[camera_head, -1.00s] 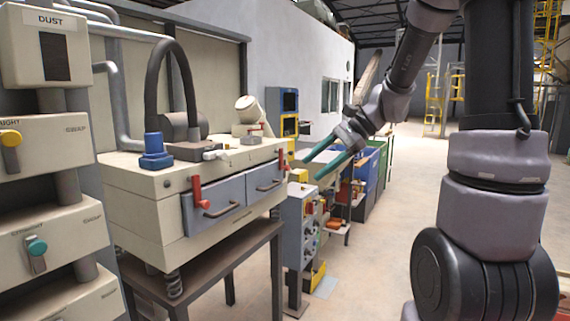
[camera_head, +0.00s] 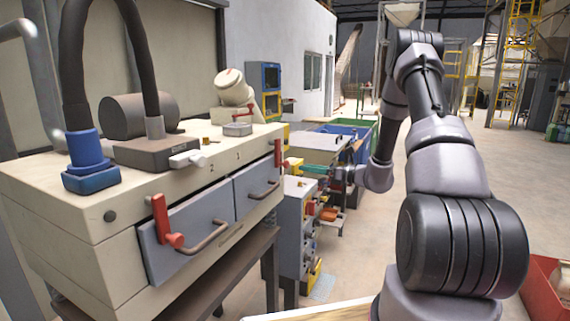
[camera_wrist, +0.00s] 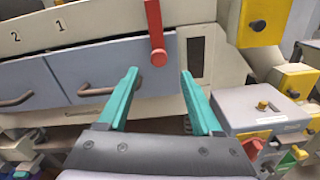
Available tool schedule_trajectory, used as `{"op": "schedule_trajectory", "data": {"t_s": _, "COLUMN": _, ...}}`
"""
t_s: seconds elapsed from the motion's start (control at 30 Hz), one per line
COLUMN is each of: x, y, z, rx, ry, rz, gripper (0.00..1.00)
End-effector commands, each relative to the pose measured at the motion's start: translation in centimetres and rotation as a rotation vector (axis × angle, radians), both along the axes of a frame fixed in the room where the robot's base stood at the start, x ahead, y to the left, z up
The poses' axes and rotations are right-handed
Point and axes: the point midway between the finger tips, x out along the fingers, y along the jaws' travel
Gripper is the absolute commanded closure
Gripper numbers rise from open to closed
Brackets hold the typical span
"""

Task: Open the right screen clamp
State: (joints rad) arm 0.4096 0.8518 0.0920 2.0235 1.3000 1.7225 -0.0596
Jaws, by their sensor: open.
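The right screen clamp (camera_head: 277,156) is a red lever at the right end of the cream sifter's front. It stands upright against the right grey drawer. In the wrist view the red clamp lever (camera_wrist: 155,32) hangs with its rounded end just ahead of and between my fingertips. My gripper (camera_head: 292,165) has teal fingers pointing left at the clamp's lower end. In the wrist view my gripper (camera_wrist: 160,72) is open, with nothing between its fingers. Whether a finger touches the lever cannot be told. The left clamp (camera_head: 162,222) is also red and upright.
The two grey drawers with bar handles (camera_head: 207,238) face the aisle. A grey control box with yellow parts (camera_head: 299,215) stands below and beside my gripper. Blue and green bins (camera_head: 352,128) stand behind. The floor at right is open. A red bin (camera_head: 548,285) is at lower right.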

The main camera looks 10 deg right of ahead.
Motion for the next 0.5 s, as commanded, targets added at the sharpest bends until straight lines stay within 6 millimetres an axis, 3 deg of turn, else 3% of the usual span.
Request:
{"op": "schedule_trajectory", "data": {"t_s": 0.3, "x": 3.5, "y": 5.1, "z": 0.0, "rx": -0.002, "ry": -0.002, "rz": 0.006, "gripper": 0.33}}
{"op": "schedule_trajectory", "data": {"t_s": 0.5, "x": 4.9, "y": 7.0, "z": 0.0, "rx": -0.002, "ry": -0.001, "rz": 0.004, "gripper": 0.33}}
